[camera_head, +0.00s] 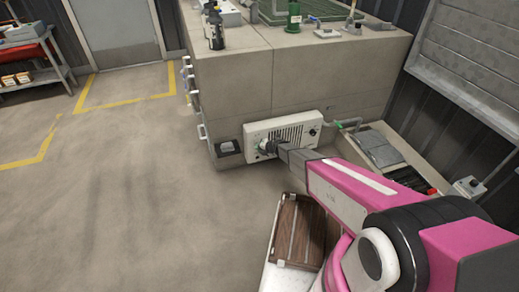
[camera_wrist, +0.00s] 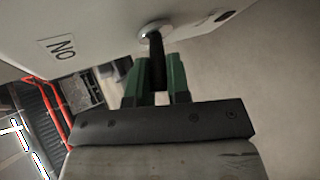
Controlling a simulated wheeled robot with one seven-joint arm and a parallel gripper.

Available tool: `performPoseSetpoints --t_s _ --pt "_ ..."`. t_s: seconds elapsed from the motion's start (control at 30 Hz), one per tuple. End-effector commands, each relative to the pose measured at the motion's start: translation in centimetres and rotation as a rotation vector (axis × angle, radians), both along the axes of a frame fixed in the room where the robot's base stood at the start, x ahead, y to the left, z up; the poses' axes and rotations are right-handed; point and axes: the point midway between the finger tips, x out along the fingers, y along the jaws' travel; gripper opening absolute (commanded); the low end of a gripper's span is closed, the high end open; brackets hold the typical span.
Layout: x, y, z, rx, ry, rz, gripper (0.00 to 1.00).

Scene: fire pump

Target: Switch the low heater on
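The low heater (camera_head: 310,130) is a white box with a slotted grille, low on the front of the beige cabinet. My gripper (camera_head: 268,147) is at the left part of its front and hides some of it. In the wrist view, a dark switch lever (camera_wrist: 156,50) sticks out from a round pale boss (camera_wrist: 153,29) on the heater's face. The green fingers of my gripper (camera_wrist: 158,82) stand on both sides of the lever's end and appear shut on it. A label (camera_wrist: 62,48) that reads ON upside down is on the panel to the left.
The beige cabinet (camera_head: 230,90) carries bottles and a green tray on top. A small dark box (camera_head: 228,149) sits left of the heater. A brown slatted crate (camera_head: 298,232) is below my arm. A low bin (camera_head: 385,150) stands to the right. The floor at left is clear.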

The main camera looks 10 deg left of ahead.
Motion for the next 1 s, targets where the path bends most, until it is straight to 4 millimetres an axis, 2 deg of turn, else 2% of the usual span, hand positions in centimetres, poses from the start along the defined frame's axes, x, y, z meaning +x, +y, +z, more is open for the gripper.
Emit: performPoseSetpoints --t_s 0.03,0.07,0.1,0.37,0.57,0.77,1.0 --pt "0.0 0.0 -0.1 0.0 0.001 0.001 0.3" --pt "0.0 0.0 -0.1 0.0 0.001 0.001 0.4" --pt "0.0 0.0 -0.1 0.0 0.001 0.001 0.42" --pt "0.0 0.0 0.0 0.001 0.0 0.0 0.42" --pt "-0.4 -0.8 0.6 0.001 0.0 0.0 0.42" --pt "-1.6 -2.9 2.3 0.001 0.0 -0.001 0.42" --pt "-3.3 -6.2 4.9 0.0 0.0 0.0 0.42"
